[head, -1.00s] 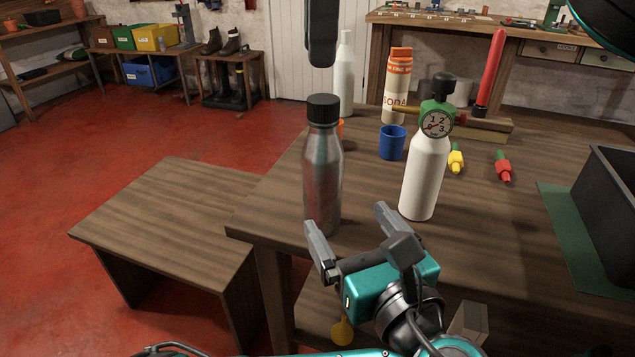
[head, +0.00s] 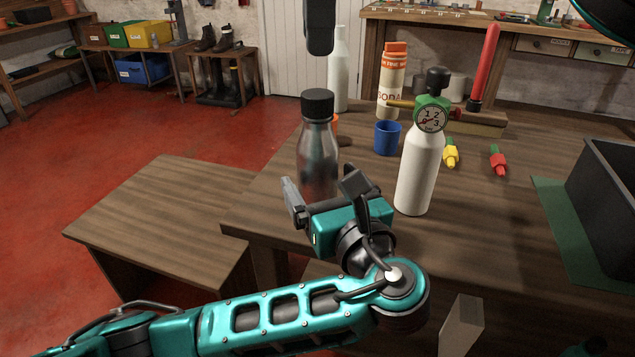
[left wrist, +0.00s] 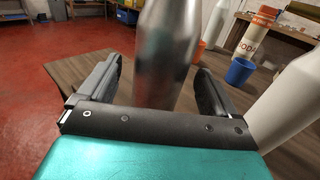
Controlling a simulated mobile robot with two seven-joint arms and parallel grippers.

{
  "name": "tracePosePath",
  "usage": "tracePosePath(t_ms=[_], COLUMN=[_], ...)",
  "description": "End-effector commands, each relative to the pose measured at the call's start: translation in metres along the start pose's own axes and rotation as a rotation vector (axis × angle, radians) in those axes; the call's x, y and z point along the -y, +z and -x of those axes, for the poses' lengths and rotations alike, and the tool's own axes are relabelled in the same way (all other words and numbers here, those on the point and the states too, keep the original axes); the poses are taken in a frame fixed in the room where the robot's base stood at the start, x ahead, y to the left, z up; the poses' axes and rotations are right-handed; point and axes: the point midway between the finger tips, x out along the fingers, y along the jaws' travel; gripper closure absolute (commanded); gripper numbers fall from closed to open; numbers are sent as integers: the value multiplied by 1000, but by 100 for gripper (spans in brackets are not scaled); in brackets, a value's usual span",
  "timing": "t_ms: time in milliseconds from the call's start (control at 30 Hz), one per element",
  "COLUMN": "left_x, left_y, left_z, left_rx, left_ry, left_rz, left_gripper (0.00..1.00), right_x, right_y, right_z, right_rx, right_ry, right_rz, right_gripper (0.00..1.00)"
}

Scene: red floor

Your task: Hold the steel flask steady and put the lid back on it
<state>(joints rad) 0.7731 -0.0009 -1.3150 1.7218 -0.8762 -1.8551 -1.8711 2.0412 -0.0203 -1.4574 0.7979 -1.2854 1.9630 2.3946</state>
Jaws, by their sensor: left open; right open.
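The steel flask (head: 317,160) stands upright near the table's left front corner. A black lid (head: 318,103) sits on top of its neck; I cannot tell whether it is tight. My left gripper (head: 322,190) is open at the flask's lower body. In the left wrist view the flask (left wrist: 166,50) stands between the two spread fingers (left wrist: 155,88), with a visible gap at the right finger. The flask's base is hidden by the gripper. My right gripper (head: 319,50) is open and hangs above the lid, clear of it; the top edge cuts it off.
A white bottle (head: 417,175) with a gauge on top stands close to the right of my left gripper. A blue cup (head: 387,138), a soda bottle (head: 391,85) and another pale bottle (head: 339,75) stand behind. A black bin (head: 608,190) is at the right. A low bench (head: 150,215) is left.

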Motion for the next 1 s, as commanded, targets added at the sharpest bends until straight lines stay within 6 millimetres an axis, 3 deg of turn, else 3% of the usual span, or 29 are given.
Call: tracePosePath(t_ms=[100,300,700,1000], left_x=[0,0,0,0], left_y=[0,0,0,0], left_z=[-21,-42,-47,-47], left_rx=[2,1,0,-1], left_ry=[3,0,-1,-1], left_rz=[-2,-2,-1,-1], left_gripper=[8,8,8,36], right_x=[0,0,0,0], right_y=[0,0,0,0], right_z=[0,0,0,0], right_rx=[0,0,0,0], right_ry=[0,0,0,0], right_rz=[0,0,0,0], right_gripper=[37,37,37,37])
